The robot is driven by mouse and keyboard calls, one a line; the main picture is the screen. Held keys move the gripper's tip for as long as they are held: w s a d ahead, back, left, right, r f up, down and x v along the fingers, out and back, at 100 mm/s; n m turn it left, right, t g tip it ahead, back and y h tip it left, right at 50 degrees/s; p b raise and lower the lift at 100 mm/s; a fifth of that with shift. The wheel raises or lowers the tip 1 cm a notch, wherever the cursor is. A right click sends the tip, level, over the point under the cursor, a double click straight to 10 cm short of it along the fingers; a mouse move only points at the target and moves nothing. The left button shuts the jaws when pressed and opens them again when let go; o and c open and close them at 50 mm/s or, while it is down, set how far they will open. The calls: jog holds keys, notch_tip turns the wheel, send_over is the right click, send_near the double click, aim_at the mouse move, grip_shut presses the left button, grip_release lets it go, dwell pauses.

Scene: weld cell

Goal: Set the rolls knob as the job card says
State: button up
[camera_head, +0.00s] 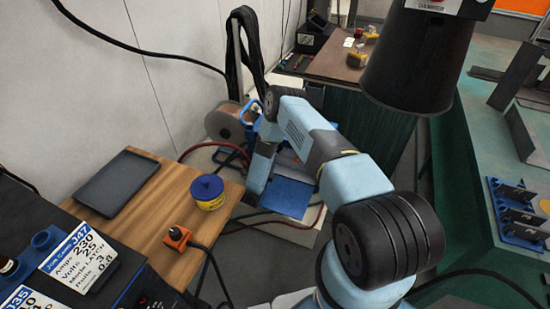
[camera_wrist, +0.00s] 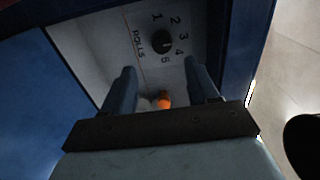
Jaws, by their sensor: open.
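The black rolls knob (camera_wrist: 162,41) is on a pale panel (camera_wrist: 100,45) inside a blue housing in the wrist view. "ROLLS" and the numbers 1 to 5 are printed around it. Its pointer is too dark to read surely. My gripper (camera_wrist: 160,70) is open and empty. Its two fingers point toward the panel, below and to either side of the knob, apart from it. The job card J47 (camera_head: 80,258) shows at the left in the head view. It lists Amps 230, Volts 25 and a rolls line that appears to read 3.
An orange part (camera_wrist: 165,101) shows between my fingers. In the head view, a wooden bench (camera_head: 150,215) holds a dark tray (camera_head: 117,180), a blue-and-yellow spool (camera_head: 207,191) and an orange connector (camera_head: 178,237). A second card (camera_head: 35,299) lies below J47. Cables run along the floor.

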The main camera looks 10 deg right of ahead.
jog(key=v, duration=0.6)
jog(key=shift+s+a+f, duration=0.1)
jog(key=shift+s, duration=0.1)
